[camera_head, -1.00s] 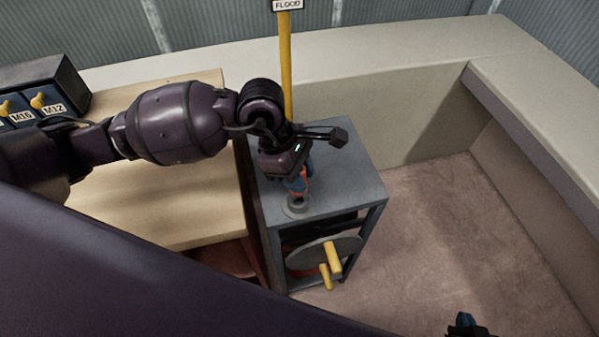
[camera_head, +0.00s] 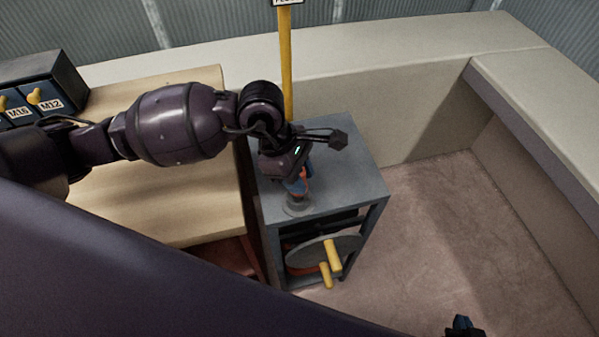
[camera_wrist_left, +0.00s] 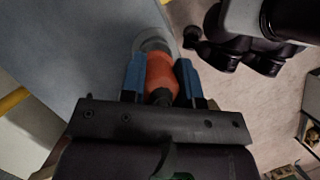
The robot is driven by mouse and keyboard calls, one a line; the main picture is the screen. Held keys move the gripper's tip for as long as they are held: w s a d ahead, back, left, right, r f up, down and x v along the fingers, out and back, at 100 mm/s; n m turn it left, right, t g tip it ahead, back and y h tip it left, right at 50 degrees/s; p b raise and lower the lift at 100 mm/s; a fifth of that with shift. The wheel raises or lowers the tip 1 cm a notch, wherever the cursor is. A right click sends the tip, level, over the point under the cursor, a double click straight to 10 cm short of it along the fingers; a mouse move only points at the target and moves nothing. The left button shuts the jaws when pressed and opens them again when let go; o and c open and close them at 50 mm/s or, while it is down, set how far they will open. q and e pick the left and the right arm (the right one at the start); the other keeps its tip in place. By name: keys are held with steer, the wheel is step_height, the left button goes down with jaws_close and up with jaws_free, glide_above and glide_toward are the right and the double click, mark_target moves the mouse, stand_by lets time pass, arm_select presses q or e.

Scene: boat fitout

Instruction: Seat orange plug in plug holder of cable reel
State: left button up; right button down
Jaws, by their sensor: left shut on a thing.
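The orange plug (camera_wrist_left: 160,72) is between the blue fingers of my left gripper (camera_wrist_left: 161,78), which is shut on it. In the head view my left gripper (camera_head: 299,188) points down over the front of the grey cable reel stand (camera_head: 350,185). The grey round plug holder (camera_head: 297,206) is on the stand's top near its front edge. The plug's lower end is at the holder; I cannot tell how deep it sits. In the left wrist view the grey holder (camera_wrist_left: 155,44) shows right beyond the plug. The tip of my right gripper (camera_head: 462,326) shows at the bottom edge.
The reel with yellow handles (camera_head: 333,255) is under the stand's top. A yellow post (camera_head: 286,70) rises behind the stand. A wooden table (camera_head: 160,205) with a dark box of labelled bins (camera_head: 45,90) is at left. Open floor (camera_head: 440,230) lies at right.

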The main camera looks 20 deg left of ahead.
arm_select(q)
steer(key=shift+f, duration=0.55)
steer(key=shift+f+b, duration=0.65)
steer(key=shift+f, duration=0.2)
stand_by(0.3)
steer(key=o, duration=1)
steer(key=shift+o, duration=0.2)
